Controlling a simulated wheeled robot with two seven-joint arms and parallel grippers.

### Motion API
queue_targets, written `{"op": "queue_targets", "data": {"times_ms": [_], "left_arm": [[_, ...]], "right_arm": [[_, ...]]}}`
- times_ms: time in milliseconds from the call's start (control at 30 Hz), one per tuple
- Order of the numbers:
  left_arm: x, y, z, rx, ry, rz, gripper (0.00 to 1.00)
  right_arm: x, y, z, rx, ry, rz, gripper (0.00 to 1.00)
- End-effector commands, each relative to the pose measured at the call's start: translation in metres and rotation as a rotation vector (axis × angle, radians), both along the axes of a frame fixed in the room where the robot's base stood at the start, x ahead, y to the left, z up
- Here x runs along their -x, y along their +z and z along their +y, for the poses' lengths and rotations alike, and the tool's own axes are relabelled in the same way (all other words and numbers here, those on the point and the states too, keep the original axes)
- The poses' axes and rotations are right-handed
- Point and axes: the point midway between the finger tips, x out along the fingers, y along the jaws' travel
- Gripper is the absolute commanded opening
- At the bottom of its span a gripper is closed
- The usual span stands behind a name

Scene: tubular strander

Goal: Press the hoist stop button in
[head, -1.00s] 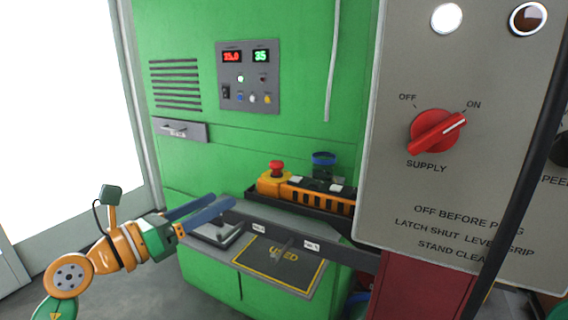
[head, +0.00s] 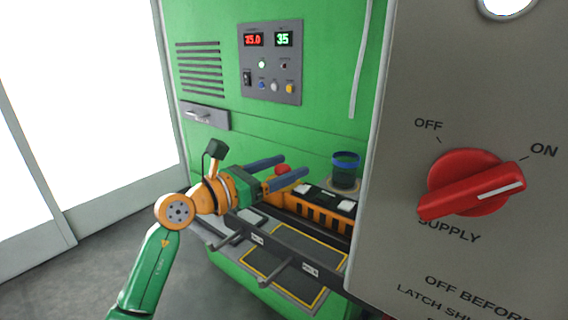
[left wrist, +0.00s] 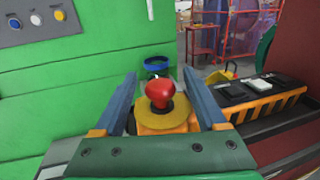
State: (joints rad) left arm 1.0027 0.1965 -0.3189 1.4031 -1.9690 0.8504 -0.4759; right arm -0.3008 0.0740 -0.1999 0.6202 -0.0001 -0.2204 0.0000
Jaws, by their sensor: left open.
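The hoist stop button is a red mushroom head (left wrist: 160,92) on a yellow collar (left wrist: 165,113), at the near end of an orange-yellow pendant. In the head view the red button (head: 282,169) shows partly, behind my left gripper's fingers. My left gripper (head: 294,167) is open, its blue fingers pointing toward the button. In the left wrist view the fingers (left wrist: 159,77) stand on either side of the red head, apart from it. Nothing is held. The pendant body (head: 308,208) carries black and white buttons. My right gripper is not in view.
The pendant lies in a dark tray in front of the green cabinet (head: 300,125). A blue-rimmed cup (head: 344,170) stands behind it. A grey panel with a red supply knob (head: 470,182) fills the right. A yellow-outlined mat (head: 285,285) lies below.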

Motion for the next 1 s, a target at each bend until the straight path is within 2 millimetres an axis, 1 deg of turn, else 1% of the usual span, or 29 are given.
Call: {"op": "queue_targets", "data": {"times_ms": [100, 167, 200, 267, 300, 367, 400, 1000], "left_arm": [[0.0001, -0.0005, 0.0003, 0.0, 0.0, 0.0, 0.74], [0.0001, -0.0005, 0.0003, 0.001, 0.0, 0.001, 0.58], [0.0003, -0.0005, 0.0003, 0.001, 0.0, 0.001, 0.47], [0.0003, -0.0005, 0.0003, 0.001, 0.0, 0.001, 0.31], [0.0003, -0.0005, 0.0003, 0.001, 0.0, 0.001, 0.2], [0.0003, -0.0005, 0.0004, 0.001, 0.0, 0.001, 0.04], [0.0003, -0.0005, 0.0004, 0.001, 0.0, 0.002, 0.0], [0.0003, -0.0006, 0.0004, 0.001, -0.001, 0.002, 0.0]], "right_arm": [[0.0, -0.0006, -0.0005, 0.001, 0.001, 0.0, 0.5], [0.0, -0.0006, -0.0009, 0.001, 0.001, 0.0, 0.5], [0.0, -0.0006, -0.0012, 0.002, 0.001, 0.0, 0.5], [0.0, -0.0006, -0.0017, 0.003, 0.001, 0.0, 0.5], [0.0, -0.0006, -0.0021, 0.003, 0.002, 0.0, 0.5], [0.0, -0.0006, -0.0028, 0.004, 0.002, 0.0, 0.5], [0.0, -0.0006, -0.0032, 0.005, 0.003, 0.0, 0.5], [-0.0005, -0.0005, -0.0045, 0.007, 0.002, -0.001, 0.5]]}}
